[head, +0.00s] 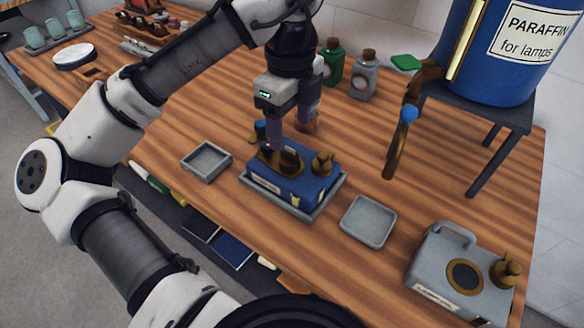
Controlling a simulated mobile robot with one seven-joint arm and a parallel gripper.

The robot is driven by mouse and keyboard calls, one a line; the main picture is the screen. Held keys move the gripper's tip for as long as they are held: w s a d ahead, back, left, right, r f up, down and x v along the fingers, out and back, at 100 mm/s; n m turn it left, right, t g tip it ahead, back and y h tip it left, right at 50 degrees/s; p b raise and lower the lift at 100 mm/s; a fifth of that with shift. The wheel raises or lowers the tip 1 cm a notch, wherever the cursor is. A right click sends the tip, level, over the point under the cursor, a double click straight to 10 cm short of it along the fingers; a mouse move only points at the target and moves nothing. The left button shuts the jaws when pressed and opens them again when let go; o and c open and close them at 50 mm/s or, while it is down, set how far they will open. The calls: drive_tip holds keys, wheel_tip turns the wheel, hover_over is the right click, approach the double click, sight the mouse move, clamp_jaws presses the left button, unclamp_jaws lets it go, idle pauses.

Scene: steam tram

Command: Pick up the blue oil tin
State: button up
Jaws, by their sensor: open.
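The blue oil tin (318,187) stands in a shallow grey tray (301,216) near the middle of the wooden table. It has a pale label on its near side, a dark round fitting on top and a brass cap at its right end. My gripper (290,138) points down over the left and back part of the tin, its fingers apart. The nearer finger reaches close to the tin's top and hides part of it. I cannot tell whether it touches. Nothing shows held between the fingers.
Empty grey trays stand left (206,161) and right (368,222) of the tin. A grey can (440,262) is at the front right. Green (332,62) and grey (362,76) bottles stand behind. A large blue paraffin drum (497,70) on a stand (486,112) has a tap (398,150) overhanging the table.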

sight(289, 152)
wheel_tip(289, 152, down, 7)
drive_tip(key=shift+a+f+p, duration=0.15)
drive_tip(key=shift+p, duration=0.25)
drive_tip(key=shift+c, duration=0.3)
clamp_jaws()
